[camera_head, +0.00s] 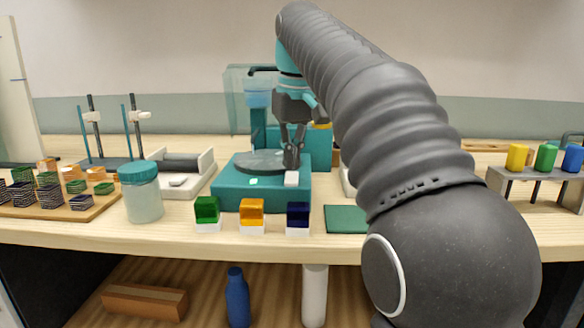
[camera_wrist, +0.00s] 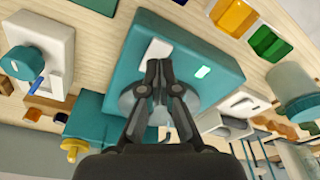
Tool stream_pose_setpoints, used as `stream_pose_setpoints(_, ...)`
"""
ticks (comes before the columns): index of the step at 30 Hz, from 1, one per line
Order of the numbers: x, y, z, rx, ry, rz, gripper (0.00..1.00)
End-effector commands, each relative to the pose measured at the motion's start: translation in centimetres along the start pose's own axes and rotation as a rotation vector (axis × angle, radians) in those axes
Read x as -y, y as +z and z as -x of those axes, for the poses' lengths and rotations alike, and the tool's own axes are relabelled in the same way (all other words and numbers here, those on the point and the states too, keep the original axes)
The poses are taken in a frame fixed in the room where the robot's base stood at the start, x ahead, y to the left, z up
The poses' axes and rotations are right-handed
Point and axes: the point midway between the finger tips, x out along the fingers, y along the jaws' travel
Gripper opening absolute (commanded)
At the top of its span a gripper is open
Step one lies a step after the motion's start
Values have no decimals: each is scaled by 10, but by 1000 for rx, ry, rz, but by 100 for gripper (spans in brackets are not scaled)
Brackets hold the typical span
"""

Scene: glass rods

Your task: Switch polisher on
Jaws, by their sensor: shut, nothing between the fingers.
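The polisher is a teal box (camera_head: 235,194) with a round grey disc (camera_head: 259,162) on top, and it also shows in the wrist view (camera_wrist: 200,52). A white switch block (camera_head: 291,178) sits at the front right of its top; in the wrist view the switch (camera_wrist: 157,50) lies just beyond my fingertips. A pale, bright green-white patch (camera_head: 253,181) is on the box further left. My gripper (camera_head: 291,166) is shut and empty, pointing down over the right side of the disc, close behind the switch. I cannot tell whether the tips touch anything.
Green (camera_head: 207,209), orange (camera_head: 252,210) and dark blue (camera_head: 298,213) blocks on white bases stand in front of the polisher. A lidded jar (camera_head: 142,195) stands left. A teal machine (camera_head: 316,147) stands behind. A rack (camera_head: 540,180) holds coloured bottles at right.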

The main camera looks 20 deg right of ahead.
Motion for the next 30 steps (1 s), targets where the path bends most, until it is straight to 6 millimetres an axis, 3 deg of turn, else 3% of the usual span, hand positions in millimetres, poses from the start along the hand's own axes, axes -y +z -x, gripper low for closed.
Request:
stream_pose_setpoints(18,0,-7,41,0,0,0,0)
stream_pose_setpoints(30,0,-7,45,1,0,0,0)
